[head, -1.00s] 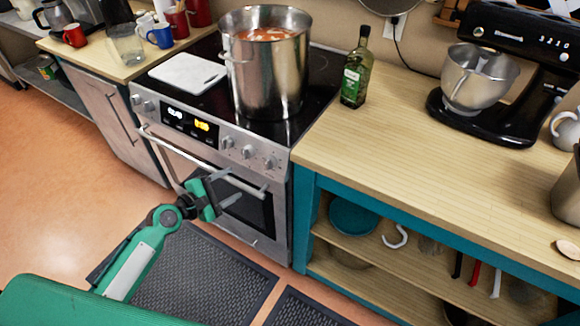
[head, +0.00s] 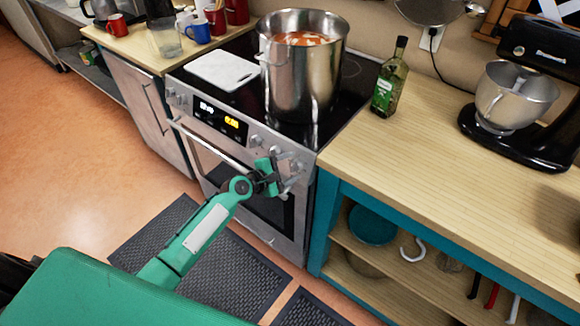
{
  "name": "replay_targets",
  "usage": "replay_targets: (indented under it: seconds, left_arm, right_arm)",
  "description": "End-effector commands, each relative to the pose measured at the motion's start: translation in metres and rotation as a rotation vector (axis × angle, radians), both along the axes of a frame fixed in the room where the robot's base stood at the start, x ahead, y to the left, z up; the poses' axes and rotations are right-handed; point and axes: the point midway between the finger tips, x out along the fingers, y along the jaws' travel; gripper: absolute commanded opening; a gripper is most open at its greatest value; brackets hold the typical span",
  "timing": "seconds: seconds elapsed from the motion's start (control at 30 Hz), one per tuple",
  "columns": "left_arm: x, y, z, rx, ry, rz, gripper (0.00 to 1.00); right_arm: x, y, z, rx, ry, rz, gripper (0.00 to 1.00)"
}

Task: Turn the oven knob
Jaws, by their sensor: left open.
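The oven (head: 215,165) is a steel stove with a dark glass top and a front panel with a lit display (head: 220,118). Two knobs (head: 176,97) sit left of the display. Several knobs sit on its right, one of them (head: 256,141) clear to see; the rest are partly hidden by my gripper. My left gripper (head: 291,174) is open in front of the right end of the panel, close to the rightmost knob. I cannot tell whether its fingers touch or straddle that knob. My right gripper is out of view.
A large pot (head: 300,85) of orange soup and a white board (head: 222,70) are on the stovetop. An oil bottle (head: 389,82) and a stand mixer (head: 520,100) stand on the right counter (head: 430,150). The oven handle (head: 205,143) sticks out below the panel. Dark mats (head: 205,260) cover the floor.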

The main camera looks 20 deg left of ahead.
Motion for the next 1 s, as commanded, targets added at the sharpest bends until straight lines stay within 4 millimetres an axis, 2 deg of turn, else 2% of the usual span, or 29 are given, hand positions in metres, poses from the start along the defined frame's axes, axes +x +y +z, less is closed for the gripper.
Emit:
replay_targets:
  seconds: [0.33, 0.5, 0.57, 1.0]
  left_arm:
    - [0.0027, -0.0018, -0.0013, 0.001, 0.0, -0.001, 0.58]
    - [0.0025, -0.0016, -0.0013, 0.001, 0.0, 0.001, 0.25]
    - [0.0026, -0.0015, -0.0012, 0.001, 0.0, 0.001, 0.14]
    - [0.0027, -0.0014, -0.0001, 0.081, -0.03, -0.028, 0.14]
  right_arm:
    - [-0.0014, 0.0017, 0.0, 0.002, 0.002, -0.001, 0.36]
    - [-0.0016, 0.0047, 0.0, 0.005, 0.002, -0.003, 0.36]
    - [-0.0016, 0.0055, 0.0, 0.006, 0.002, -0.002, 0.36]
    - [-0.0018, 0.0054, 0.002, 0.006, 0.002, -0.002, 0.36]
